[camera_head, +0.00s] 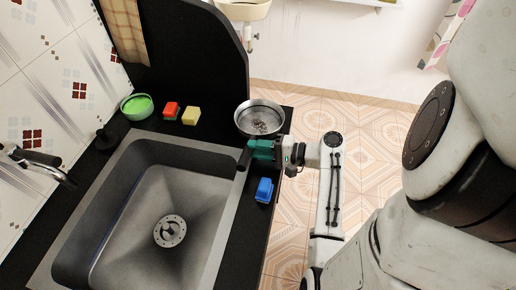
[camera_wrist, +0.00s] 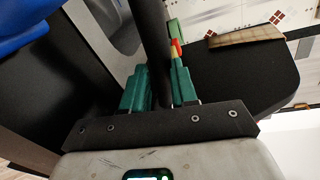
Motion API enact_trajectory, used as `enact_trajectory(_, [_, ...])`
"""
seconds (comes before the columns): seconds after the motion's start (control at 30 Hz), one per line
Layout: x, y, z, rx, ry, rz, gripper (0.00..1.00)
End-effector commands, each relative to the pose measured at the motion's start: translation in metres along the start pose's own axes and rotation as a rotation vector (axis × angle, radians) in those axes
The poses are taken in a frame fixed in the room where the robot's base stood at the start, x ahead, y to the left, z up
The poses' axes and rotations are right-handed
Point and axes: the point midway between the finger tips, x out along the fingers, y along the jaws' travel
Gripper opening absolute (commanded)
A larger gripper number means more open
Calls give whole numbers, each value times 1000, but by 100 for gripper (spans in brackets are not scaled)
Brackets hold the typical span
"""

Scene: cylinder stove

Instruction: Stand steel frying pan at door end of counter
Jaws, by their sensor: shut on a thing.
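The steel frying pan (camera_head: 260,118) is at the far right corner of the black counter (camera_head: 228,232), beside the tall dark panel. It looks level, with its open side up. I cannot tell whether its base touches the counter. My gripper (camera_head: 250,152) has teal fingers and is shut on the pan's dark handle (camera_head: 242,160), which points toward the sink. In the wrist view the black handle (camera_wrist: 154,45) passes between the teal fingers of my gripper (camera_wrist: 160,85).
A blue sponge (camera_head: 264,190) lies on the counter's right strip, near my gripper. The sink (camera_head: 172,231) fills the middle. A green bowl (camera_head: 137,106), red sponge (camera_head: 171,110) and yellow sponge (camera_head: 191,116) are behind it. The dark panel (camera_head: 190,60) rises behind; tiled floor (camera_head: 370,130) is right.

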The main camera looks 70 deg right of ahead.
Motion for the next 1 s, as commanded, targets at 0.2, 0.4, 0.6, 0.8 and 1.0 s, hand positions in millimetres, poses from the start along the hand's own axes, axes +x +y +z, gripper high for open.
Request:
enact_trajectory(0.2, [0,1,0,1,0,0,44])
enact_trajectory(0.4, [0,1,0,1,0,0,53])
enact_trajectory(0.6, [0,-2,0,0,0,0,53])
enact_trajectory(0.8, [-26,0,-1,1,2,0,53])
enact_trajectory(1.0, [-68,0,-1,-1,1,0,53])
